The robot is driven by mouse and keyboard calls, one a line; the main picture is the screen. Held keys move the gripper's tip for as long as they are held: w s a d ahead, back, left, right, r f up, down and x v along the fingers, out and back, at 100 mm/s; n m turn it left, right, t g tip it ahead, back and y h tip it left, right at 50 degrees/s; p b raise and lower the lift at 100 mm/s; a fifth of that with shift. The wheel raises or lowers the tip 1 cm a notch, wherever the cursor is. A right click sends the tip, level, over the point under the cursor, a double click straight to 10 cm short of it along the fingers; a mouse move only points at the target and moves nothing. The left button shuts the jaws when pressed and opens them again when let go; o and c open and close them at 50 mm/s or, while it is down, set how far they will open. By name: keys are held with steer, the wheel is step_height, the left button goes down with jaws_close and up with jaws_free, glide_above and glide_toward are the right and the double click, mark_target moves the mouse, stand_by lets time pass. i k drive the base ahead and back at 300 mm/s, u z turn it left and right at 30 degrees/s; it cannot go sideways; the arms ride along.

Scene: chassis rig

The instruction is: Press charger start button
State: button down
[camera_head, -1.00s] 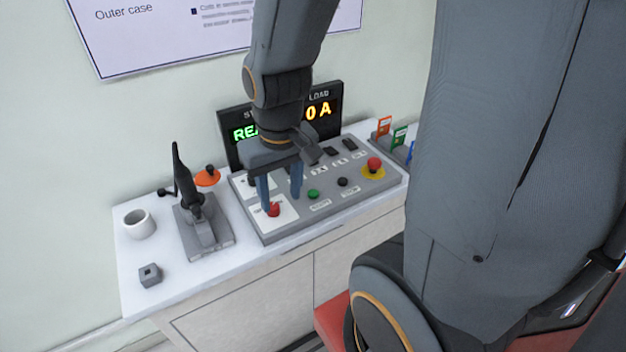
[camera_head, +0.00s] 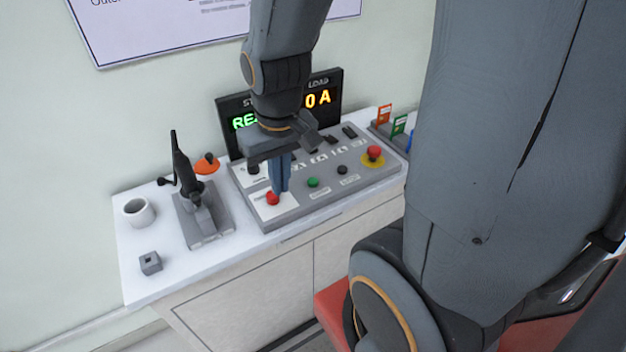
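The grey control panel (camera_head: 325,203) lies on the white counter. It carries a green button (camera_head: 313,182), a black button (camera_head: 342,169) to its right, and a red knob (camera_head: 272,198) on a white plate at its left. The labels are too small to read. My gripper (camera_head: 281,188) points down over the left part of the panel, with its blue fingers together and nothing seen between them. The fingertips are just behind and right of the red knob, left of the green button. I cannot tell whether they touch the panel.
A red emergency button (camera_head: 374,153) on a yellow ring sits at the panel's right. A display (camera_head: 229,112) stands behind, partly hidden by my arm. A black tool on a stand (camera_head: 207,232), a white cup (camera_head: 138,212) and a small grey block (camera_head: 150,263) stand to the left.

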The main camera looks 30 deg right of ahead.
mark_target(312, 182)
steer(key=k, duration=0.5)
steer(key=z, duration=1.65)
steer(key=k, duration=0.7)
steer(key=u, duration=0.6)
steer(key=i, duration=0.5)
steer(key=z, duration=0.1)
